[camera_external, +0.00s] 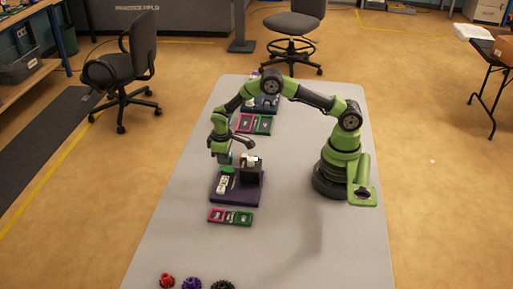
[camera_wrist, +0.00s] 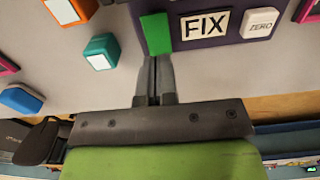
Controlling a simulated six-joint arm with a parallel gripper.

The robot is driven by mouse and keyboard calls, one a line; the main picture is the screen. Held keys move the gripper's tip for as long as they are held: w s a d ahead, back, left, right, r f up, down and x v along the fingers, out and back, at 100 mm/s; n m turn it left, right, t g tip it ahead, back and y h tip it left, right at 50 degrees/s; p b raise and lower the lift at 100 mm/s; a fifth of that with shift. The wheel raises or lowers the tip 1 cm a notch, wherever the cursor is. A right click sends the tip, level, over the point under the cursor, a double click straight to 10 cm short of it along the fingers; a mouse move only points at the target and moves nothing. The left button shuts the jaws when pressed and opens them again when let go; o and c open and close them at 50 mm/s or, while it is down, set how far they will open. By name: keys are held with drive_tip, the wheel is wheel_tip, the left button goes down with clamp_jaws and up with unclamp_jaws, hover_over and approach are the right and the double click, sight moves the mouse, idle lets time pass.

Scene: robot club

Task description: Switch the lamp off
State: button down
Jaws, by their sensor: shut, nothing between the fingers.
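My gripper (camera_external: 222,158) points down over the near purple box (camera_external: 240,198) on the table. In the wrist view my gripper (camera_wrist: 155,62) has its two fingers together with nothing between them. The fingertips are right by a green block (camera_wrist: 155,33) at the purple panel's edge (camera_wrist: 183,40); I cannot tell whether they touch. A FIX label (camera_wrist: 205,25) and a white ZERO button (camera_wrist: 259,24) are right of the green block. In the external view a green part (camera_external: 227,170) and a dark block (camera_external: 251,174) stand on the box. I cannot make out which part is the lamp.
A tray of coloured tiles (camera_external: 230,216) lies in front of the box, and another (camera_external: 255,124) lies behind it. Orange (camera_wrist: 68,8), teal (camera_wrist: 101,50) and blue (camera_wrist: 20,100) blocks show in the wrist view. Red (camera_external: 166,280) and purple (camera_external: 191,283) gears lie at the near edge.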

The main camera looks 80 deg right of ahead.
drive_tip(key=shift+f, duration=1.3)
idle(0.9)
drive_tip(key=shift+r, duration=3.55)
drive_tip(key=shift+r, duration=0.4)
wheel_tip(320, 180, up, 9)
drive_tip(key=t, duration=0.2)
hover_over(224, 168)
drive_tip(key=s, duration=0.3)
drive_tip(key=s+r+m+t+y, duration=0.1)
drive_tip(key=s+r+m, duration=0.1)
drive_tip(key=s+r, duration=0.5)
drive_tip(key=s+r+m+t+y, duration=0.1)
drive_tip(key=s+r+t, duration=0.3)
drive_tip(key=s, duration=1.1)
drive_tip(key=shift+m, duration=0.5)
